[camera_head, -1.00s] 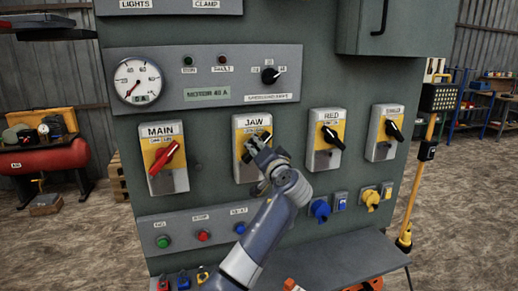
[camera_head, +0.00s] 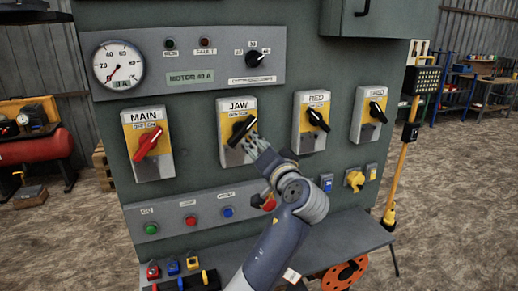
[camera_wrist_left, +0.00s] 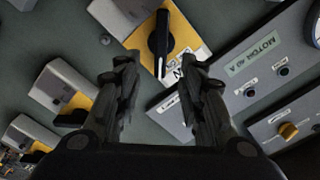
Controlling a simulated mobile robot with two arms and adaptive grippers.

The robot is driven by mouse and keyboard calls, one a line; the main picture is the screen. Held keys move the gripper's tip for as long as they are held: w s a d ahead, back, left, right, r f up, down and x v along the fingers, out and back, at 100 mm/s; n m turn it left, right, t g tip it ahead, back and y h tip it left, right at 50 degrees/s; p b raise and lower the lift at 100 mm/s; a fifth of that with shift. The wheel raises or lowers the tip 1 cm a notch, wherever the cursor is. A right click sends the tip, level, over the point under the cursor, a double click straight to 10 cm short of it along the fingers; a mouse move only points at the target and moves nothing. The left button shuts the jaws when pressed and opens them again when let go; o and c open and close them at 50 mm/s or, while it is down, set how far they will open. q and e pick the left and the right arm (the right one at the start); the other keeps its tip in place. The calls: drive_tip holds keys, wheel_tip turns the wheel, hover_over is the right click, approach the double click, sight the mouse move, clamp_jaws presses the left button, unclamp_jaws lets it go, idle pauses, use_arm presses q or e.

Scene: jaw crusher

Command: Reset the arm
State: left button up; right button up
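My left gripper (camera_head: 255,148) reaches up to the grey cabinet, its fingers just below and right of the black handle of the JAW switch (camera_head: 241,130). In the left wrist view the two fingers of the gripper (camera_wrist_left: 160,68) are spread apart. The black JAW handle (camera_wrist_left: 158,42) lies beyond and between the fingertips on its yellow plate, with nothing gripped. In the head view the handle is tilted. My right gripper is in neither view.
The cabinet face carries the red-handled MAIN switch (camera_head: 147,145), the RED switch (camera_head: 317,118) and a fourth switch (camera_head: 376,112). A row of push buttons (camera_head: 190,220) sits below. A shelf (camera_head: 345,240) juts out under my arm.

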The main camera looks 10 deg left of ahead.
use_arm(q)
drive_tip(key=shift+s+d, duration=0.15)
drive_tip(key=shift+s, duration=0.15)
